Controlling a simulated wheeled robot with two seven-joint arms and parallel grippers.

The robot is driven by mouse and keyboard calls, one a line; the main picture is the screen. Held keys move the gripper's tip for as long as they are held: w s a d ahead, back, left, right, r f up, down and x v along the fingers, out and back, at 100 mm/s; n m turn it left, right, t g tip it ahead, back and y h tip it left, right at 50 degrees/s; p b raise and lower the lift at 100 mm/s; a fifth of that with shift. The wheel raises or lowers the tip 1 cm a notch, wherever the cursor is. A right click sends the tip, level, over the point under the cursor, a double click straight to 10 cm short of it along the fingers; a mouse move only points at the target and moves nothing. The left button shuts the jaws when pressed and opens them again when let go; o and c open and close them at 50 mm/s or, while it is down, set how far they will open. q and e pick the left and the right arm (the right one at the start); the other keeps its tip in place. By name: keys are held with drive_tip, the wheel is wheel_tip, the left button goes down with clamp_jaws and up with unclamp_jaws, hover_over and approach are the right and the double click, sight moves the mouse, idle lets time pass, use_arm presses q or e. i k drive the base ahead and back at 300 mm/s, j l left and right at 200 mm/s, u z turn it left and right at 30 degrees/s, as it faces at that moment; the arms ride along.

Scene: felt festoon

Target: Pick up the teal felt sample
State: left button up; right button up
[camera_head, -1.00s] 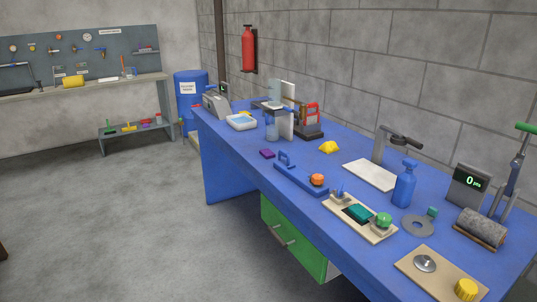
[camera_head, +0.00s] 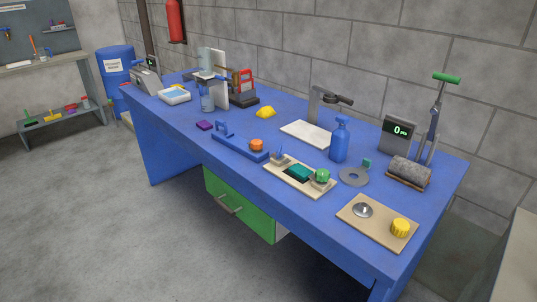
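A flat dark-teal piece (camera_head: 298,172), which looks like the teal felt sample, lies on a dark patch of a cream board (camera_head: 318,190) near the front edge of the blue workbench. A green knob (camera_head: 322,176) stands at the board's right end and a small grey fitting (camera_head: 279,157) at its left end. A smaller teal block (camera_head: 367,162) sits by a flat grey ring (camera_head: 353,177); I cannot tell what it is. Neither of my grippers is in view.
A blue bottle (camera_head: 339,141) and a white plate (camera_head: 306,133) stand behind the board. A tan board (camera_head: 380,232) with a metal disc and yellow knob is at right. A blue fixture (camera_head: 238,146) with an orange knob is at left. The bench (camera_head: 290,215) front edge is clear.

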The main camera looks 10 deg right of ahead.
sight(300, 170)
drive_tip(key=i+j, duration=0.45)
drive_tip(key=z, duration=1.85)
